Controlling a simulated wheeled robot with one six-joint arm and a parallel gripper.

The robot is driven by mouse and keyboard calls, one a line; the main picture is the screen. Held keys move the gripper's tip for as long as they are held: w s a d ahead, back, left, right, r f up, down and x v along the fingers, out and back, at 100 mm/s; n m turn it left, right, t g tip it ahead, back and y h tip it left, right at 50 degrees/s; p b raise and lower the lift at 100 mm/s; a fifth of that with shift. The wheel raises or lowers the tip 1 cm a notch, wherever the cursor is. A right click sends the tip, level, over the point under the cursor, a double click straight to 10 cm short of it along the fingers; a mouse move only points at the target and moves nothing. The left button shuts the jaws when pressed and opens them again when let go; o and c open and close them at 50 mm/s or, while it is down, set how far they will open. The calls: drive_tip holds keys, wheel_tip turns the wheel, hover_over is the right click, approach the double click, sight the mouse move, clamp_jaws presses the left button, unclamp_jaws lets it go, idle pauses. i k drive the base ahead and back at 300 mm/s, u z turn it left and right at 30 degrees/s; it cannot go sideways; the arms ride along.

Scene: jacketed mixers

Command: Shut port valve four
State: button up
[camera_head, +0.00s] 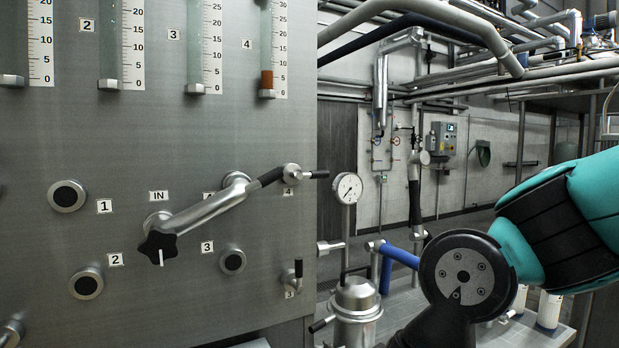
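Port valve four (292,174) is a small metal valve at the right edge of the steel panel, above a label "4" (288,191). Its black-tipped lever (317,174) points level to the right. A bent metal pipe (205,207) runs from by the "IN" label, with a black star knob (157,247) at its lower end, up to the right. A black sleeve (266,178) on it reaches close to the valve; I cannot tell if they touch. My gripper is not in view; only teal and black links of my arm show at the right.
Valve three (298,269) sits lower on the panel edge, its lever upright. A pressure gauge (347,188) stands on a steel vessel (356,306) right of the panel. A blue pipe (399,255) lies behind my arm. Sight tube four (267,80) holds some brown liquid.

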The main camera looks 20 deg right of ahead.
sight(313, 174)
drive_tip(key=u, duration=0.05)
drive_tip(key=k, duration=0.45)
drive_tip(key=z, duration=0.95)
drive_tip(key=i, duration=0.9)
drive_tip(key=u, duration=0.2)
